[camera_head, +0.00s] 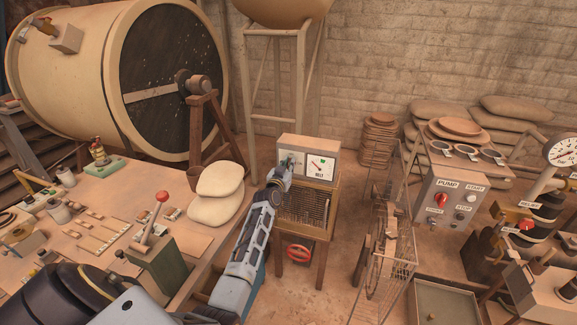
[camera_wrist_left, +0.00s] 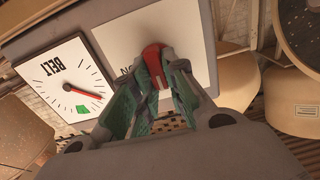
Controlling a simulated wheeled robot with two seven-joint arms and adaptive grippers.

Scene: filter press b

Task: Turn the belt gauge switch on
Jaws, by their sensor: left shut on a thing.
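The belt gauge box (camera_head: 308,146) stands on a wooden stand with a mesh front. Its white dial (camera_head: 320,166) reads BELT and has a red needle and a green patch; it also shows upside down in the left wrist view (camera_wrist_left: 58,70), with the needle off the green patch. A red switch knob (camera_wrist_left: 154,56) sits on the white plate (camera_wrist_left: 185,37) beside the dial. Part of a label shows beside the knob. My left gripper (camera_head: 286,165) is at this plate and hides the knob in the head view. In the wrist view its fingers (camera_wrist_left: 157,72) are shut on the knob.
A bench with a red-knobbed lever (camera_head: 162,197) and pale sacks (camera_head: 220,179) lies left of my left arm. A red handwheel (camera_head: 299,253) is under the stand. A wire wheel guard (camera_head: 388,250) and the pump panel (camera_head: 450,201) stand to the right.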

